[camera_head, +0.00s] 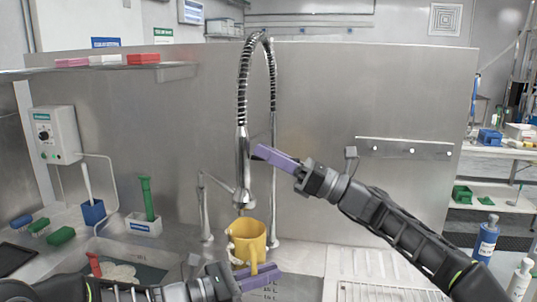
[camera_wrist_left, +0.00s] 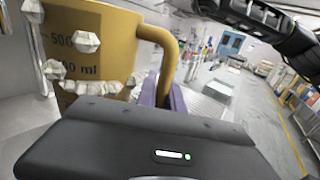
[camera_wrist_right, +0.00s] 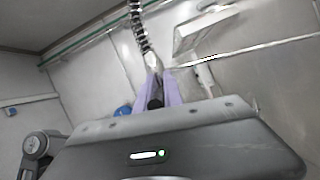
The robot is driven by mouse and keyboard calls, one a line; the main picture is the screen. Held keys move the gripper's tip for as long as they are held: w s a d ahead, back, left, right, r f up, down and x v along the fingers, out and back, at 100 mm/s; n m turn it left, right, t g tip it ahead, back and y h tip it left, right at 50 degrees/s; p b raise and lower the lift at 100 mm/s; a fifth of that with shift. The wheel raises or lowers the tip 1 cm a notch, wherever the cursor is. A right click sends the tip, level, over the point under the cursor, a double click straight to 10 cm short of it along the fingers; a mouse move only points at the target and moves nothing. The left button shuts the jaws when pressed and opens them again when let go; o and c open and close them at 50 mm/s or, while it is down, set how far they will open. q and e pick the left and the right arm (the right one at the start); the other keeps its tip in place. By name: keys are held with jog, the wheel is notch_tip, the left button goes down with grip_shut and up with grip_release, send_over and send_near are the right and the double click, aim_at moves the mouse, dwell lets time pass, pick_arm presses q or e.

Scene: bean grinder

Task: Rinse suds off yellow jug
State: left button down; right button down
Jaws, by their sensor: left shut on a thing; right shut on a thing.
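The yellow jug (camera_head: 246,240) is upright in the sink area, right under the faucet's spray head (camera_head: 243,198). In the left wrist view the jug (camera_wrist_left: 100,50) carries several white suds lumps (camera_wrist_left: 88,42) on its wall, rim and lower edge. My left gripper (camera_head: 256,272) is shut on the jug's handle (camera_wrist_left: 170,60), its purple fingers partly hidden behind the wrist body. My right gripper (camera_head: 270,156) is shut on a dark lever (camera_wrist_right: 155,92) beside the spray head, below the coiled hose (camera_head: 243,90). I cannot make out any water flow.
A green brush in a white holder (camera_head: 144,223) and a blue brush holder (camera_head: 93,212) stand to the left. Green and blue brushes (camera_head: 60,235) lie at the far left. A wall rail (camera_head: 405,149) is behind my right arm. Bottles (camera_head: 486,240) stand at the right.

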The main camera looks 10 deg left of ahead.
dwell(0.4)
jog(key=shift+d+f+t+y, duration=0.1)
jog(key=shift+f+t+y, duration=0.25)
jog(key=shift+y, duration=0.55)
jog(key=c, duration=1.5)
grip_release()
jog(key=shift+d, duration=0.1)
jog(key=v, duration=1.1)
jog(key=shift+d+f, duration=0.15)
jog(key=shift+d, duration=0.2)
